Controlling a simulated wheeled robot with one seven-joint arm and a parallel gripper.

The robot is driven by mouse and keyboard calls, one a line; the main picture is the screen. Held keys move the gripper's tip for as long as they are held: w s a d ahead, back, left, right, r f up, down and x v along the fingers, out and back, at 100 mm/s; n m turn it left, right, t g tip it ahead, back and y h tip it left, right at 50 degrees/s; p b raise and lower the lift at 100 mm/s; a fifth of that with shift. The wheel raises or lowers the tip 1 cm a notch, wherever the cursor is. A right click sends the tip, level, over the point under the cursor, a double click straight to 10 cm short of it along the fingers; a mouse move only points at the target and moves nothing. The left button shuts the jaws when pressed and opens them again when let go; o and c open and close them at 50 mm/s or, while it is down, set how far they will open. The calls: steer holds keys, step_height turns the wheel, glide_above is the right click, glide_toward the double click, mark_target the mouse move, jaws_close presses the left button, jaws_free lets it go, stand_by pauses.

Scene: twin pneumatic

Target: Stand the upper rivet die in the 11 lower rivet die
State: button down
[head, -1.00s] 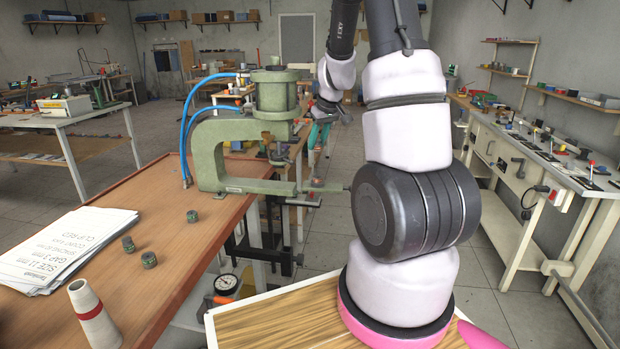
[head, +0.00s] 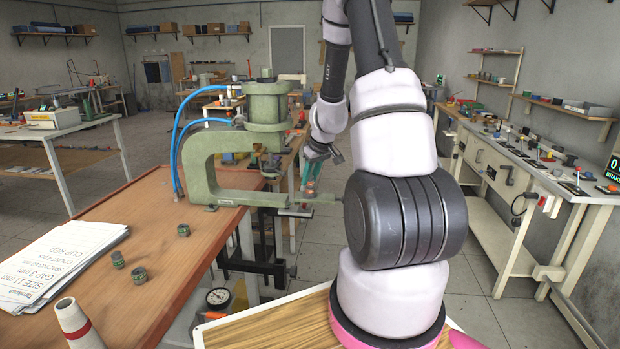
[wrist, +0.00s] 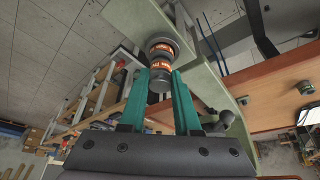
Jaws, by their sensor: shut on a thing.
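My gripper (wrist: 160,88) has teal fingers and is shut on a short dark cylinder with an orange band, the upper rivet die (wrist: 159,74). A second dark cylinder with an orange band, the lower rivet die (wrist: 163,48), lies in line with it beyond the fingertips in the wrist view, which looks upside down. The two dies look end to end; I cannot tell if they touch or if one is seated. In the head view my gripper (head: 312,178) is at the open front of the green press (head: 205,170); the dies are too small to read there.
Several things are on the wooden bench (head: 165,205): loose dark dies (head: 139,275), a stack of papers (head: 60,255) and a white cone with a red band (head: 80,325). Blue hoses (head: 178,140) loop behind the press. A control bench (head: 520,170) stands at right.

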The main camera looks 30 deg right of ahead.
steer(key=c, duration=0.6)
jaws_free()
steer(key=shift+f, duration=0.1)
steer(key=a+v, duration=0.1)
steer(key=v, duration=1.1)
steer(key=s+a+r+m+t+y, duration=0.1)
steer(key=s+a+r, duration=0.4)
steer(key=r, duration=0.2)
steer(key=s+a+r+m, duration=0.2)
steer(key=s+a+r, duration=0.25)
steer(key=r, duration=0.35)
steer(key=shift+s+a+r+m+t, duration=0.25)
steer(key=shift+s+a+r+m, duration=0.5)
steer(key=shift+s, duration=1.4)
steer(key=shift+s+a+r+m+t, duration=0.35)
steer(key=shift+s+a+r, duration=0.7)
steer(key=shift+s, duration=1.1)
steer(key=shift+s+a+r+m+t, duration=0.2)
steer(key=shift+s+a+r+m, duration=0.7)
steer(key=shift+s, duration=1.25)
steer(key=shift+a+f+n, duration=0.2)
steer(key=shift+n, duration=0.1)
